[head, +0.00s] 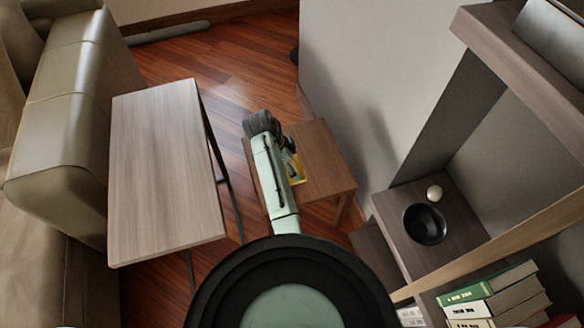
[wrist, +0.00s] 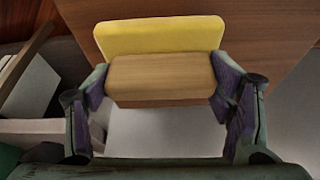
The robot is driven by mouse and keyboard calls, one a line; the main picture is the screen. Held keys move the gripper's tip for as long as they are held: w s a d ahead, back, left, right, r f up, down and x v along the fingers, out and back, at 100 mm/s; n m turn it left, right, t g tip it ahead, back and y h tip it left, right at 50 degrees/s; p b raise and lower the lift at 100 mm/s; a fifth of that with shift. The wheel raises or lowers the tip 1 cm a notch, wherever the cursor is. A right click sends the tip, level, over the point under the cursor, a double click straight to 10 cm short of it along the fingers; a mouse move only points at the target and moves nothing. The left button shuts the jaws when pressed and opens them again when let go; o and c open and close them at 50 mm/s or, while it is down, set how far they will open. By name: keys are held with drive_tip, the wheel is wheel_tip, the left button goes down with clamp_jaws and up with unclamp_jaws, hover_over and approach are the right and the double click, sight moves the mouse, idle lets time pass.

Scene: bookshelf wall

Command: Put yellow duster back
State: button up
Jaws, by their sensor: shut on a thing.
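The yellow duster (wrist: 160,36) has a yellow pad and a wooden block back. In the wrist view it lies across between the two purple-padded fingers of my gripper (wrist: 165,98), which are shut on the ends of the wooden block. In the head view, a bit of the duster's yellow (head: 297,168) shows beside my arm, over the small wooden table (head: 328,165). My arm hides most of the gripper there. I cannot tell whether the duster touches the tabletop.
A long grey-wood table (head: 165,165) stands at left, by a sofa (head: 75,110). A white wall (head: 375,70) rises right of the small table. At right, a dark shelf (head: 464,215) holds a black bowl (head: 425,224) and a pale ball (head: 434,193).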

drive_tip(key=shift+f+p, duration=0.35)
drive_tip(key=shift+f, duration=1.4)
drive_tip(key=shift+f, duration=0.1)
drive_tip(key=shift+f, duration=0.1)
drive_tip(key=o, duration=1.9)
drive_tip(key=v, duration=1.2)
drive_tip(key=shift+r+p, duration=0.25)
drive_tip(key=shift+p, duration=0.2)
